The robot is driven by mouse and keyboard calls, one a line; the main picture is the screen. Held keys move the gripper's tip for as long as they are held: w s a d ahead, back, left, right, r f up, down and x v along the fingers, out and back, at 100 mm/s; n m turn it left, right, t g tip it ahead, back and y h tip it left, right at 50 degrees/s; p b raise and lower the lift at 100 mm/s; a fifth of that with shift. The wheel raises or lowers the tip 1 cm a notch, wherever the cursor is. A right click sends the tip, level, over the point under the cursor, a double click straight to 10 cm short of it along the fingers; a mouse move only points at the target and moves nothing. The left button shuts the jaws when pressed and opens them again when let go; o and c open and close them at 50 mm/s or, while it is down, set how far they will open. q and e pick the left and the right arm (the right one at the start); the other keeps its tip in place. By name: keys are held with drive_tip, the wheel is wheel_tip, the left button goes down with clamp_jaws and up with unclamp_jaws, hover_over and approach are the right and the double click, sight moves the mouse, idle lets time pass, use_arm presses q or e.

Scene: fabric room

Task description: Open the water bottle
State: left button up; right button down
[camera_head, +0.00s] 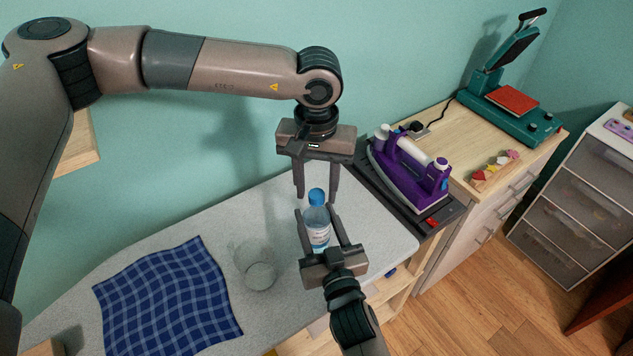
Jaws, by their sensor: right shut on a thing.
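A clear water bottle (317,228) with a blue cap (317,196) stands upright on the grey ironing board (379,228). My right gripper (316,215) comes from the front and is shut on the bottle's body, one finger on each side. My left gripper (316,196) points down from above with its fingers apart, one on each side of the cap. The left fingers look open, and I cannot see them touching the cap. The lower part of the bottle is partly hidden by the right gripper.
A clear glass (260,274) stands left of the bottle. A blue checked cloth (170,300) lies farther left. A purple iron (410,165) rests at the board's right end. A wooden cabinet (470,150) bears a teal heat press (510,110). Drawers (570,200) stand at right.

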use_arm(q)
clamp_jaws()
drive_tip(key=n, duration=1.3)
drive_tip(key=shift+n, duration=0.3)
drive_tip(key=shift+o, duration=0.3)
unclamp_jaws()
